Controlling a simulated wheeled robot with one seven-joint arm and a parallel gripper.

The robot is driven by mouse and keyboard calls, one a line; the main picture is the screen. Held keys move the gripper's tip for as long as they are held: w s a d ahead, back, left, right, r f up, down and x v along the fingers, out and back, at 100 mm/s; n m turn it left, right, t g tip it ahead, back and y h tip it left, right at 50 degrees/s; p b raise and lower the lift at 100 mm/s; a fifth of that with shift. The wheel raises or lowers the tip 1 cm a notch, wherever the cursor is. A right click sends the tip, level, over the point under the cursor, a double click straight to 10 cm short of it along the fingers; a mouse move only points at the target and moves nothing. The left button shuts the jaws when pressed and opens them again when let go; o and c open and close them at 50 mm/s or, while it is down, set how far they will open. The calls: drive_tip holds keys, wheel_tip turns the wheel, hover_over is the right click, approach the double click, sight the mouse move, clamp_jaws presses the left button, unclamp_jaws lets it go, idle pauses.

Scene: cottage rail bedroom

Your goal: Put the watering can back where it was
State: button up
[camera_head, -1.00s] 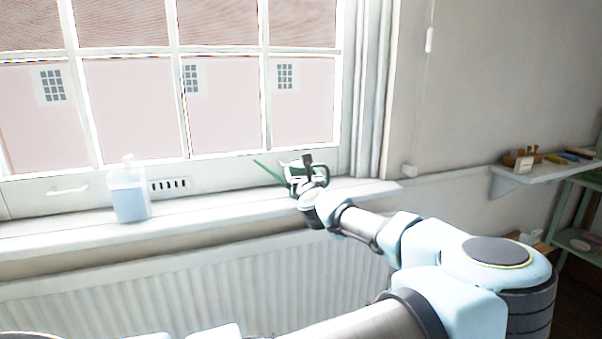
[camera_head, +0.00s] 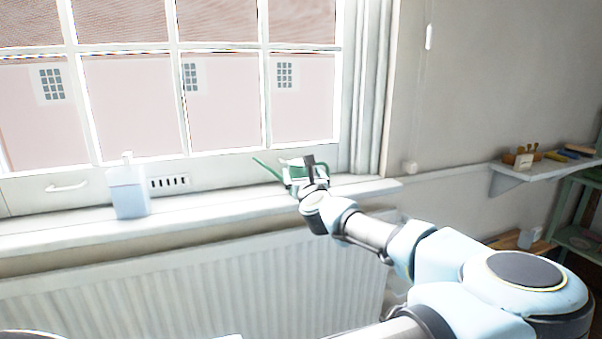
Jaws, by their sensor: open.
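The green watering can (camera_head: 289,178) stands on the right part of the white windowsill (camera_head: 222,208), its long spout pointing up and to the left. My gripper (camera_head: 309,165) is at the can's right side, in front of it, and hides part of its body and handle. The jaws are open. I cannot tell whether a finger touches the can.
A pump bottle (camera_head: 128,192) stands on the sill to the left, with clear sill between it and the can. The window is behind and a radiator (camera_head: 200,285) is below. A wall shelf (camera_head: 520,170) with small items is at the right.

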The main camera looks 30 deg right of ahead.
drive_tip(key=b+v, duration=0.1)
drive_tip(key=v, duration=0.8)
